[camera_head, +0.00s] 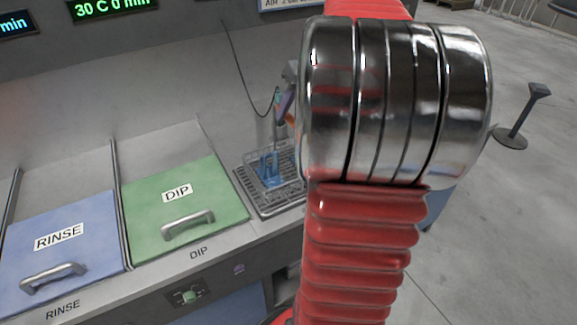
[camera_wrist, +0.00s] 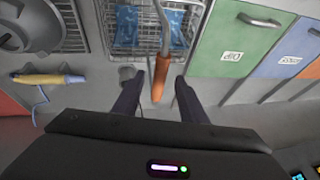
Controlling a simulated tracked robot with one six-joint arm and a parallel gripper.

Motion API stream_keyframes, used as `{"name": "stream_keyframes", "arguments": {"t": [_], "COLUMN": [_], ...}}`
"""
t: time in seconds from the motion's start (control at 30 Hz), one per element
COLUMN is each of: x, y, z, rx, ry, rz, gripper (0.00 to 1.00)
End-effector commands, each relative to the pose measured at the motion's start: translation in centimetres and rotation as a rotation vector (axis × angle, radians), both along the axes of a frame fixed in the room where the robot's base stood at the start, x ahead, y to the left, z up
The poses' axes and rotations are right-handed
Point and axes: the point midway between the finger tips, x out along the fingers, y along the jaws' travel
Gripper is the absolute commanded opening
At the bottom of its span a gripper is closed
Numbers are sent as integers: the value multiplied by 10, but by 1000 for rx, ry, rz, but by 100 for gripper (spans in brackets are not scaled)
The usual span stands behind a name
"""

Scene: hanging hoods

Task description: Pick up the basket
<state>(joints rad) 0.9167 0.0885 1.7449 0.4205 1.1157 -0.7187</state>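The wire basket (camera_wrist: 118,48) is at the top of the wrist view, with blue pieces inside. In the head view the basket (camera_head: 294,163) stands on a grated drain tray (camera_head: 262,207), partly hidden by my arm. Its metal handle ends in an orange grip (camera_wrist: 160,78) that points toward my gripper. My gripper (camera_wrist: 157,84) is open, with one dark finger on each side of the orange grip. I cannot tell whether either finger touches it. In the head view my arm hides most of the gripper.
A green DIP lid (camera_head: 165,215) and a blue RINSE lid (camera_head: 60,255), both with metal handles, lie left of the basket in the head view. The wrist view shows a yellow-handled tool (camera_wrist: 50,78) with a blue cord. A dark post (camera_head: 525,115) stands on the floor at right.

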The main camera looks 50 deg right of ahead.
Motion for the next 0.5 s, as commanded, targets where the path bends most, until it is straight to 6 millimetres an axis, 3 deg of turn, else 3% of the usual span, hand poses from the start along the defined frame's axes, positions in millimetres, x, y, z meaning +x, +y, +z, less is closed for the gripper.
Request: {"name": "stream_keyframes", "arguments": {"t": [0.23,0.5], "x": [14,16], "y": [1,1], "z": [-30,-35], "rx": [2,0], "ry": [2,0], "rz": [2,1], "gripper": [39,39]}}
